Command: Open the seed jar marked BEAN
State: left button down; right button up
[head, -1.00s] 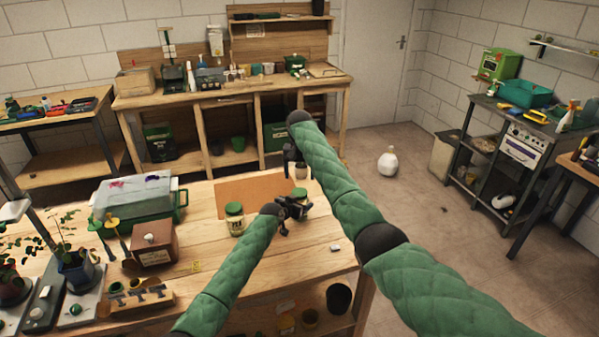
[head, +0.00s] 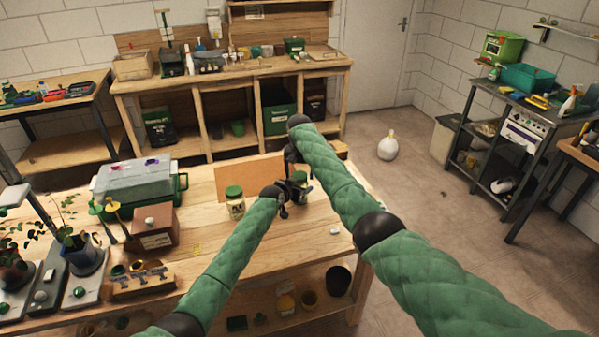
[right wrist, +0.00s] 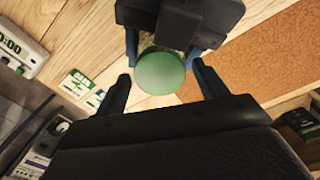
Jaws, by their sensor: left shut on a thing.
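A glass seed jar with a green lid (head: 300,177) stands by the right end of the brown board, partly hidden by my grippers; its label cannot be read. My left gripper (head: 291,191) is shut on this jar's body; its dark jaws also show at the top of the right wrist view (right wrist: 163,42). My right gripper (right wrist: 160,87) is open, its fingers on either side of the round green lid (right wrist: 160,72) and apart from it. In the head view the right gripper (head: 293,160) is just above the jar. A second green-lidded jar (head: 236,206) stands to the left.
A brown board (head: 240,178) lies behind the jars.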

aim_at(300, 175)
jog(key=c, duration=0.9)
jog(key=shift+n, duration=1.4)
jog(key=shift+r, duration=0.45)
jog(key=shift+r, duration=0.35)
jog(key=shift+r, duration=0.45)
jog(key=shift+r, duration=1.9)
pick_arm(q)
jog(key=shift+c, duration=1.3)
grip_release()
